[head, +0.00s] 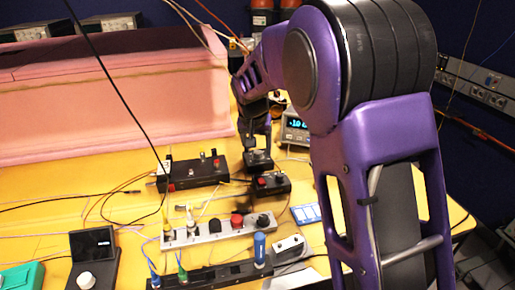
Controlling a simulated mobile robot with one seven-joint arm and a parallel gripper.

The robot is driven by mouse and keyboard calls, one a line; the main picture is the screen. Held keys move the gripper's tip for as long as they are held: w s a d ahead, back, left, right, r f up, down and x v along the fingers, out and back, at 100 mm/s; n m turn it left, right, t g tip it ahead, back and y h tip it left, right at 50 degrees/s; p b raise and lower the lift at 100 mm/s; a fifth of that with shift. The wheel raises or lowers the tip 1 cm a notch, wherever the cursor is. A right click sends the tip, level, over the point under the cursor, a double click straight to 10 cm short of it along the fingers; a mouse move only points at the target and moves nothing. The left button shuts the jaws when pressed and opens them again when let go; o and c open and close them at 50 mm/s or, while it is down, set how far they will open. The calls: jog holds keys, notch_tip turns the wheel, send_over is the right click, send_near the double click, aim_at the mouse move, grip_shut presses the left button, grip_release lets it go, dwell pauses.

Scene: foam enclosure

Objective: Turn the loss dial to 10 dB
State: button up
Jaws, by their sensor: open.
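My purple arm reaches over the yellow bench from the right, and my gripper (256,138) points down at its far end. It is open, with its fingers small and dark in this view. Just below it is a small black box with a dark knob (258,157); I cannot tell whether the fingers touch that knob. Nearer me is another black box with a reddish knob (266,182). At the lower left a black unit with a dark screen (93,245) carries a pale round knob (86,280). No dial markings are readable, so I cannot tell which is the loss dial.
A pink foam wall (110,95) stands at the back left. A black box with terminals (195,172), a grey strip with coloured knobs (220,230) and a lit meter (296,127) stand on the bench. Thin cables cross the left side; one black cable hangs across the view.

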jog(key=p+v, duration=0.2)
jog(key=v, duration=1.4)
jog(key=shift+s+r, duration=0.15)
jog(key=shift+r, duration=0.15)
jog(key=shift+a, duration=0.15)
